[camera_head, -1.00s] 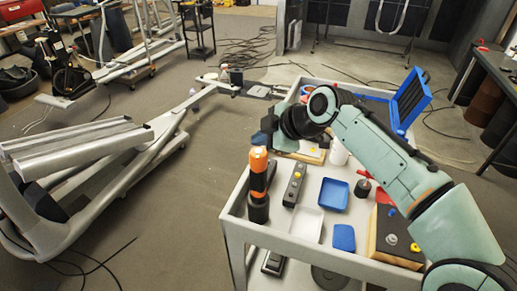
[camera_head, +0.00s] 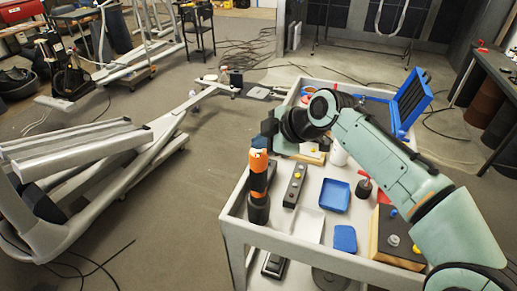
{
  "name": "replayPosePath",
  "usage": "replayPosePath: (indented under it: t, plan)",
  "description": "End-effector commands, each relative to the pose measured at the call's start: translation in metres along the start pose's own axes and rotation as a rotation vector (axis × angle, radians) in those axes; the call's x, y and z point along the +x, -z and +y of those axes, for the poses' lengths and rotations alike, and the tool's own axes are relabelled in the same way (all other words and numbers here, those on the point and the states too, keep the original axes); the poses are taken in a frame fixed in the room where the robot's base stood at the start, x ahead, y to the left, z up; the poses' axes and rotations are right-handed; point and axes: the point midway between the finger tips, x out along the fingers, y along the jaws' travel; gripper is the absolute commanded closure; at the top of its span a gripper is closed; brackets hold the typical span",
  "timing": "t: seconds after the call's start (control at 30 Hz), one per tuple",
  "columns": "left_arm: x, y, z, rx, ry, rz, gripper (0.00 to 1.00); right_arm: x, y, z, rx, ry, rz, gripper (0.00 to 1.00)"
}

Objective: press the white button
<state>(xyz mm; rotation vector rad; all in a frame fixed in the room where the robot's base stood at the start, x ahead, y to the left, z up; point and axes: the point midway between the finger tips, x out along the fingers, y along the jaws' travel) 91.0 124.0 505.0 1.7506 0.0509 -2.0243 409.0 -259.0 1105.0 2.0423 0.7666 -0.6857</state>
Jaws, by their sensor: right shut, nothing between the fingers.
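A box with a black top and wooden sides (camera_head: 395,240) sits at the near right of the cart. It carries a pale grey-white button (camera_head: 393,240), a blue button (camera_head: 393,213) and a yellow button (camera_head: 416,249). My right gripper (camera_head: 264,142) is shut and empty, at the cart's left side just above the top of an orange and black tool (camera_head: 258,183). I cannot tell whether it touches the tool. It is well to the left of the button box. My right forearm passes over the cart and hides part of its right side. My left gripper is out of view.
The grey cart (camera_head: 290,238) also holds a grey control box (camera_head: 295,185), a blue tray (camera_head: 335,196), a white tray (camera_head: 307,224), a blue block (camera_head: 344,238) and a small dark container (camera_head: 363,189). An open blue case (camera_head: 412,97) stands at the back.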

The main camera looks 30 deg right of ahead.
Motion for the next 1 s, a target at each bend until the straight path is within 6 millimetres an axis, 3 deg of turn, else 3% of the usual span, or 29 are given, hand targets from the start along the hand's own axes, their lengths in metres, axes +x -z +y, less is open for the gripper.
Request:
replayPosePath:
  t: [1.0]
  plan:
    - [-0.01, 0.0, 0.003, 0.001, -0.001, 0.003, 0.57, -0.009, 0.006, 0.006, 0.0, 0.0, 0.0, 1.0]
